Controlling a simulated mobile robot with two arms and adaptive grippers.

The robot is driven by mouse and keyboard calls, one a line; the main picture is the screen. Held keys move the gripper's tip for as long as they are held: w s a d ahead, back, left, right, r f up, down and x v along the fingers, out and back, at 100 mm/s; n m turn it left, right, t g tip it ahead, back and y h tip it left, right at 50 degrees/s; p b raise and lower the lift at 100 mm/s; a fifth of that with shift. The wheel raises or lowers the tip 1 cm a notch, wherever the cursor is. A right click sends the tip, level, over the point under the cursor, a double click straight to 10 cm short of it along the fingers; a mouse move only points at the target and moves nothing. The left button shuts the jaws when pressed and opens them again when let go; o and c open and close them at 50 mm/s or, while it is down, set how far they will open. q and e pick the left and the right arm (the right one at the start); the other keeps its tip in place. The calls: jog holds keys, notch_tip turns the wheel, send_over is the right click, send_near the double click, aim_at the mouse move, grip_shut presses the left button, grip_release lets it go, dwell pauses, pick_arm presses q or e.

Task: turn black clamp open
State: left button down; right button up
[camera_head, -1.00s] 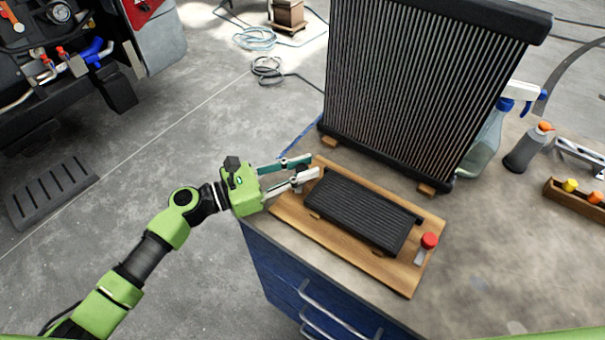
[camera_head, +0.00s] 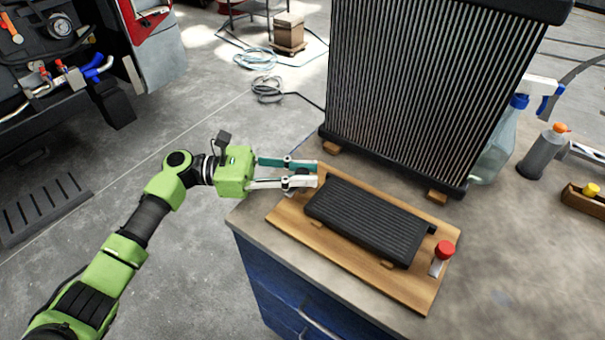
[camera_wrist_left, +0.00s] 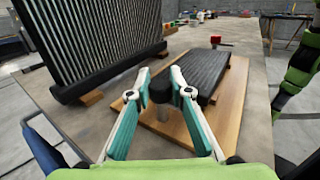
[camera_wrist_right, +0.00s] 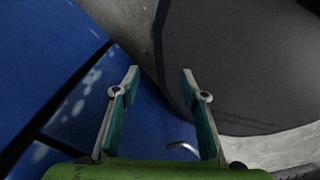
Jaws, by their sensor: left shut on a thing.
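The black clamp (camera_wrist_left: 160,89) shows in the left wrist view as a round dark knob on a pale stem, at the near end of the wooden board (camera_wrist_left: 234,95). My left gripper (camera_wrist_left: 160,92) is shut on the knob, one fingertip at each side. In the head view my left gripper (camera_head: 314,174) reaches in from the left over the board's left end (camera_head: 283,212), and its fingers largely hide the clamp. A dark ribbed cooler (camera_head: 368,220) lies on the board. My right gripper (camera_wrist_right: 160,78) is open and empty beside a blue surface (camera_wrist_right: 150,135).
A red-topped clamp (camera_head: 445,250) stands at the board's right end. A tall finned radiator (camera_head: 425,90) stands on blocks behind the board. A spray bottle (camera_head: 500,140) and a grey bottle (camera_head: 541,153) stand at the right. The worktop at front right is clear.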

pick_arm(q)
jog(key=shift+r, duration=0.1)
jog(key=c, duration=1.8)
grip_release()
jog(key=shift+d, duration=0.1)
jog(key=a, duration=1.2)
jog(key=shift+w, duration=0.35)
